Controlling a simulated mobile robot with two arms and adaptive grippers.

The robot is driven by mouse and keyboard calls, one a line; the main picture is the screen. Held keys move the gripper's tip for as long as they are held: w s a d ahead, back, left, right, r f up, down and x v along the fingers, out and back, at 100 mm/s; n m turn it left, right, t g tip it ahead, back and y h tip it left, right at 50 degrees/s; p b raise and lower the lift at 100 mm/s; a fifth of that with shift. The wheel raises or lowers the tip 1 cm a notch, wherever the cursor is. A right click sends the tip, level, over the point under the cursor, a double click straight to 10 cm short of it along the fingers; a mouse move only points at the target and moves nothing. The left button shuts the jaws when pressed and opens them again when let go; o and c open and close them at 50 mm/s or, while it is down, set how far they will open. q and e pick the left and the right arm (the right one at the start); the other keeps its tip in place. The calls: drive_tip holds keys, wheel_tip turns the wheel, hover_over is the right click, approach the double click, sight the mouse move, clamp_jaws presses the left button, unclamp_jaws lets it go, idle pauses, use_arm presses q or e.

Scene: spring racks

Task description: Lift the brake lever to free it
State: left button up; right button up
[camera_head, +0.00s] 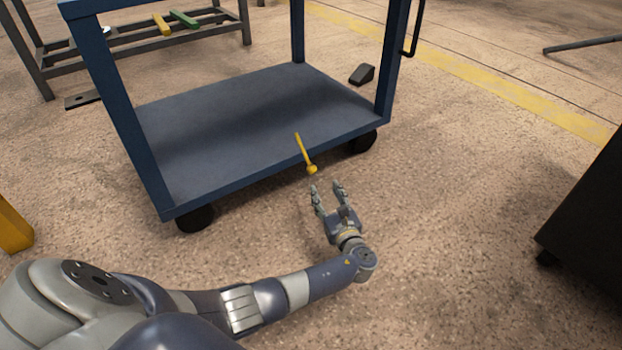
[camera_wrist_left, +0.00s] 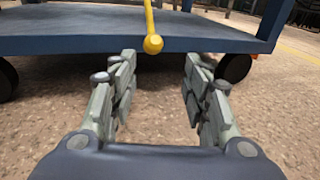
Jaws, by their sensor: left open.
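The brake lever (camera_head: 305,153) is a thin yellow bar with a round knob at its lower end. It sits at the near edge of the blue cart (camera_head: 180,205). In the left wrist view the lever (camera_wrist_left: 151,30) hangs in front of the cart's lower shelf edge (camera_wrist_left: 90,44), centred between the fingers and beyond their tips. My left gripper (camera_head: 328,188) is open and empty, just below and in front of the knob, apart from it. It also shows in the left wrist view (camera_wrist_left: 157,75). My right gripper is not in view.
The cart's black wheels (camera_head: 195,217) stand on the floor. A black wedge (camera_head: 362,74) lies behind the cart. A dark cabinet (camera_head: 590,220) stands at the right. A yellow post (camera_head: 13,227) is at the left. A metal rack (camera_head: 140,47) is behind. The floor right of my gripper is clear.

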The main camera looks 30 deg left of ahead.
sight(313, 172)
use_arm(q)
drive_tip(key=shift+y, duration=0.4)
drive_tip(key=b+x, duration=0.2)
drive_tip(key=x, duration=0.1)
drive_tip(key=b+x, duration=0.2)
drive_tip(key=x, duration=0.2)
drive_tip(key=b+x, duration=0.2)
drive_tip(key=x, duration=0.1)
drive_tip(key=shift+s+a+b, duration=0.25)
drive_tip(key=shift+a+b, duration=0.15)
drive_tip(key=shift+a, duration=0.05)
drive_tip(key=shift+w+a+r, duration=0.1)
drive_tip(key=shift+w+a, duration=0.2)
drive_tip(key=shift+a, duration=0.05)
clamp_jaws()
